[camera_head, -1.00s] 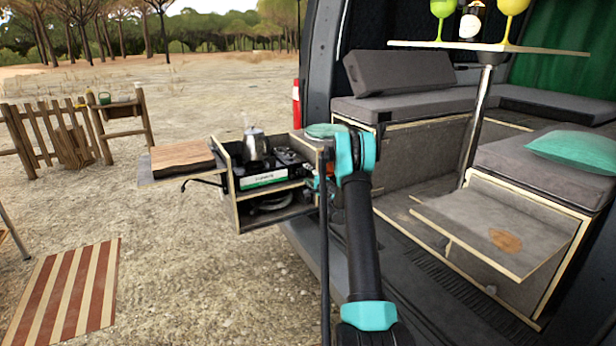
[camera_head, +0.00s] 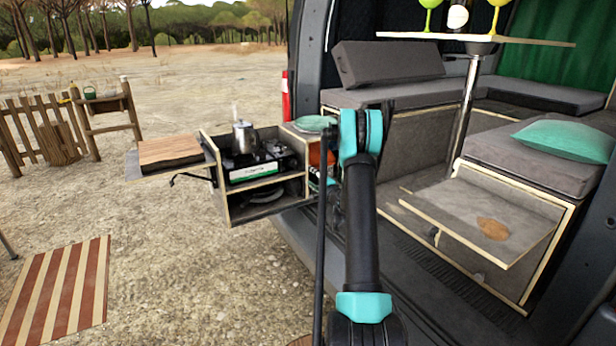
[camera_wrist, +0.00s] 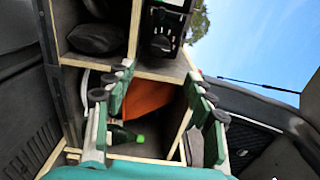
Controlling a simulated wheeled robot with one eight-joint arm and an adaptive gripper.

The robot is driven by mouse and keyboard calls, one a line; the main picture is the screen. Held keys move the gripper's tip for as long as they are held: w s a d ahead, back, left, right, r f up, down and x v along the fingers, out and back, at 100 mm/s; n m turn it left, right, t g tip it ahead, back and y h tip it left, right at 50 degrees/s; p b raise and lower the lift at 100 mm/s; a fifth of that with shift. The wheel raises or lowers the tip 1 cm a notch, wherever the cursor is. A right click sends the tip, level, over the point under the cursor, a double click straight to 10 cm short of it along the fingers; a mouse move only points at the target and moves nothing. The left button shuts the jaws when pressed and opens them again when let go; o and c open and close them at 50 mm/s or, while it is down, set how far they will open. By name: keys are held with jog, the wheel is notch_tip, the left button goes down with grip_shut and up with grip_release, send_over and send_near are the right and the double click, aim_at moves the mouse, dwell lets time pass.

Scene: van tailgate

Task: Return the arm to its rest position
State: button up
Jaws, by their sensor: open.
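My arm (camera_head: 361,230) rises from the bottom of the head view to a teal joint in front of the van's rear opening. My gripper (camera_wrist: 162,108) shows in the wrist view with its green-and-grey fingers wide apart and nothing between them. Behind the fingers is an open wooden compartment holding an orange thing (camera_wrist: 146,100) and a bottle with a green cap (camera_wrist: 127,137). In the head view my gripper is mostly hidden behind my arm, beside the kitchen box.
The pull-out kitchen box (camera_head: 228,190) with a stove and a metal pot (camera_head: 245,138) stands left of my arm. A table (camera_head: 480,39) with goblets, a bench and an open flap (camera_head: 470,205) are to the right. Sandy ground at left is open around a striped mat (camera_head: 58,295).

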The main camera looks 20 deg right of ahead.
jog(key=s+a+r+n+g+y, duration=0.1)
jog(key=s+a+r+n+g, duration=0.3)
jog(key=s+a, duration=0.6)
jog(key=s+a+r+n+g, duration=0.2)
jog(key=s+a+n+g, duration=0.2)
jog(key=s+a+n, duration=0.55)
jog(key=s+d+f+g+h, duration=0.1)
jog(key=s+f+h, duration=0.1)
jog(key=s, duration=0.9)
jog(key=s+d+f+n+g+h, duration=0.1)
jog(key=s+d+f+g, duration=0.1)
jog(key=s, duration=0.9)
jog(key=s+d+f+g+h, duration=0.2)
jog(key=s+f, duration=0.1)
jog(key=s, duration=0.9)
jog(key=shift+d+f+n+h, duration=0.25)
jog(key=shift+f+n+h, duration=0.05)
jog(key=shift+f+n, duration=0.1)
